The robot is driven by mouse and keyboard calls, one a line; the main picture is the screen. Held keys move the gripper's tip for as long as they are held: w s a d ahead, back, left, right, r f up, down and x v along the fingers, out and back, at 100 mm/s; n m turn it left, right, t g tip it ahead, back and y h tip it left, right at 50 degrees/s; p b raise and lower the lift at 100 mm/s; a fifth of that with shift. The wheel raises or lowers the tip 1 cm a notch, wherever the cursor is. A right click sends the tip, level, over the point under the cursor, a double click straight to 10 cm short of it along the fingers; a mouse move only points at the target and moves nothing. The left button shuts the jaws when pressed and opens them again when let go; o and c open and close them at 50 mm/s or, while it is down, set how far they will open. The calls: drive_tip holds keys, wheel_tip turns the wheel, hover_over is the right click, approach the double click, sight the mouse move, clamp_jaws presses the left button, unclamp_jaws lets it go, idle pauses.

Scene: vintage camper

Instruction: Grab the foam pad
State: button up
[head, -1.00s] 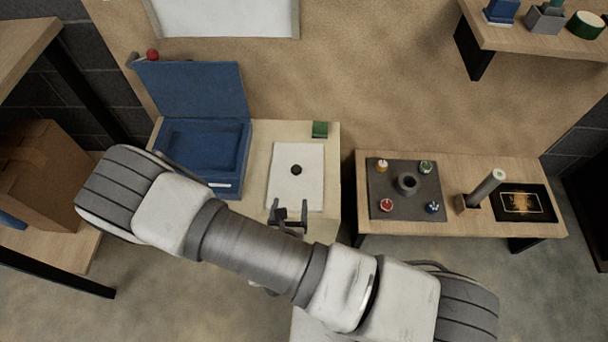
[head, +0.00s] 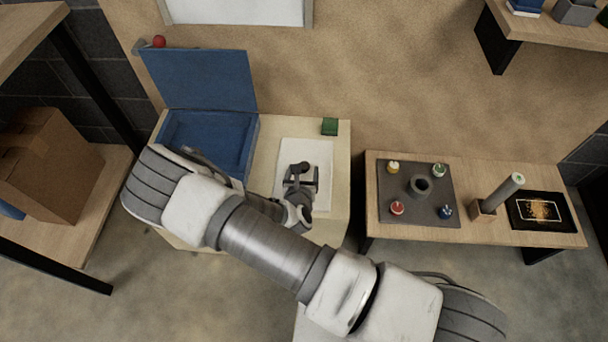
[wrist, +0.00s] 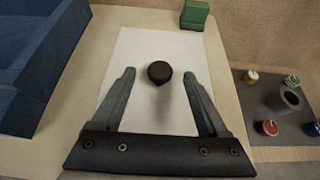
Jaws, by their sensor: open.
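A small dark round piece (wrist: 159,71), which looks like the foam pad, sits on a white sheet (wrist: 135,45) in the wrist view. My gripper (head: 301,181) is open and above the white sheet (head: 318,150). In the wrist view the dark piece shows between the two fingertips (wrist: 159,76), with clear gaps on both sides and nothing held. The height of the fingers above it is hard to tell.
A green block (head: 329,126) stands behind the sheet. An open blue case (head: 205,80) is on the left. A lower table (head: 470,218) on the right holds a dark mat (head: 395,215) with several small coloured pieces and a grey cup (head: 419,187).

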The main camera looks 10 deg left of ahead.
drive_tip(key=shift+w+f, duration=0.25)
drive_tip(key=shift+w, duration=0.25)
clamp_jaws()
drive_tip(key=shift+r, duration=0.15)
